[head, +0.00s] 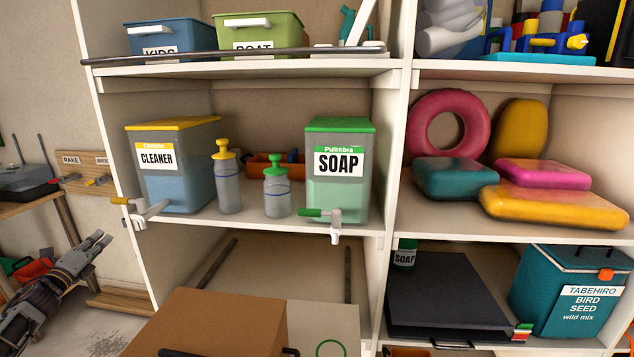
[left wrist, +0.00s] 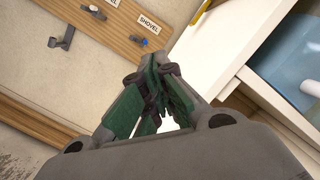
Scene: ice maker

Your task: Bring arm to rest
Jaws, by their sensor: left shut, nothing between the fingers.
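My left gripper (head: 98,240) is at the lower left of the head view, in front of the wall and left of the white shelf unit (head: 403,150). Its fingers are together and hold nothing. In the left wrist view the left gripper (left wrist: 150,75) points toward the wall, with its green finger pads close together. The edge of the shelf unit (left wrist: 215,60) is to the right of the fingers, apart from them. My right gripper does not show in either view.
A cleaner dispenser (head: 172,195) and a soap dispenser (head: 345,195) stand on the middle shelf, their taps sticking out in front. A cardboard box (head: 210,325) is below. A wooden tool rail (left wrist: 115,35) runs along the wall. A wooden bench (head: 30,204) stands at the far left.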

